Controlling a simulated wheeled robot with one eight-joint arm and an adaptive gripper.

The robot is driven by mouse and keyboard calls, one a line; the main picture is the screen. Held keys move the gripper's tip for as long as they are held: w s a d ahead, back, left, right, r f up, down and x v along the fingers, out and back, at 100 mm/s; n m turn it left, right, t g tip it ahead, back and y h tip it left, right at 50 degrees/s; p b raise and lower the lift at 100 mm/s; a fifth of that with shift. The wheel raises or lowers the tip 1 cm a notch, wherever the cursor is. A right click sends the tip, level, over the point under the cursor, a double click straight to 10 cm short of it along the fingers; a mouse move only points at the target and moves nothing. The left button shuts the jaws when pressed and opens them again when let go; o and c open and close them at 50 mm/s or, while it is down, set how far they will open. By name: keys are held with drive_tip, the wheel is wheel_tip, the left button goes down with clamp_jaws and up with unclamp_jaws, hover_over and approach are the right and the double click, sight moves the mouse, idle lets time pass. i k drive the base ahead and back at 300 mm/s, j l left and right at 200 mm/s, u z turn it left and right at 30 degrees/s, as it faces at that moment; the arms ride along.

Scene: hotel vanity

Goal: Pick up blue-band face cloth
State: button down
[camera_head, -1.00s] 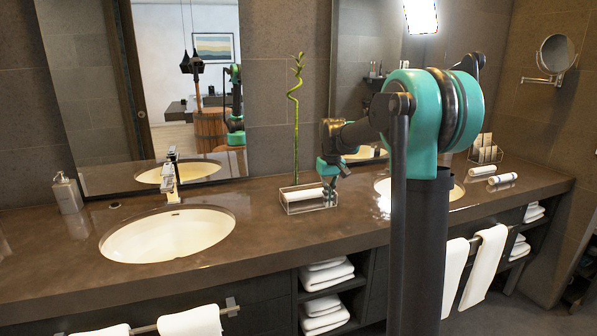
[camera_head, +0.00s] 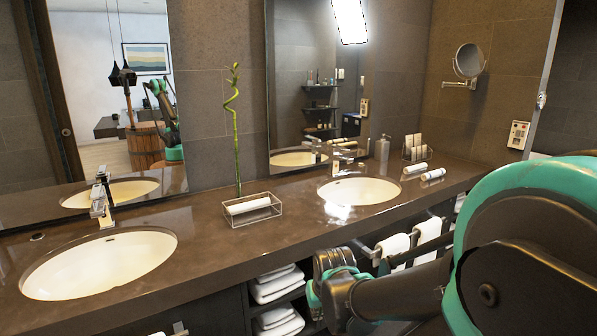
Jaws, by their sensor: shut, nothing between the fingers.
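Two white rolled cloths lie apart on the right part of the counter, one farther back (camera_head: 415,168) and one nearer (camera_head: 433,174). Another white roll (camera_head: 248,205) lies in a clear-sided tray (camera_head: 252,221) at the middle of the counter. The rolls are too small for me to tell which has a blue band. My arm reaches in from the right and bends low in front of the counter's front edge. My gripper's fingers do not show. No cloth shows as held.
The right basin (camera_head: 360,191) lies between the tray and the two rolls; the left basin (camera_head: 100,265) is at the left. A tall bamboo stem (camera_head: 236,130) rises behind the tray. A soap bottle (camera_head: 383,148) and a clear holder (camera_head: 414,148) stand at the back right. White towels (camera_head: 428,232) hang below.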

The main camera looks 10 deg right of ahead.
sight(425, 177)
drive_tip(key=z, duration=1.3)
drive_tip(key=i+l+u, duration=0.1)
drive_tip(key=i+l, duration=0.15)
drive_tip(key=i, duration=0.25)
drive_tip(key=i+l+u, duration=0.15)
drive_tip(key=i+l, duration=0.15)
drive_tip(key=i, duration=0.15)
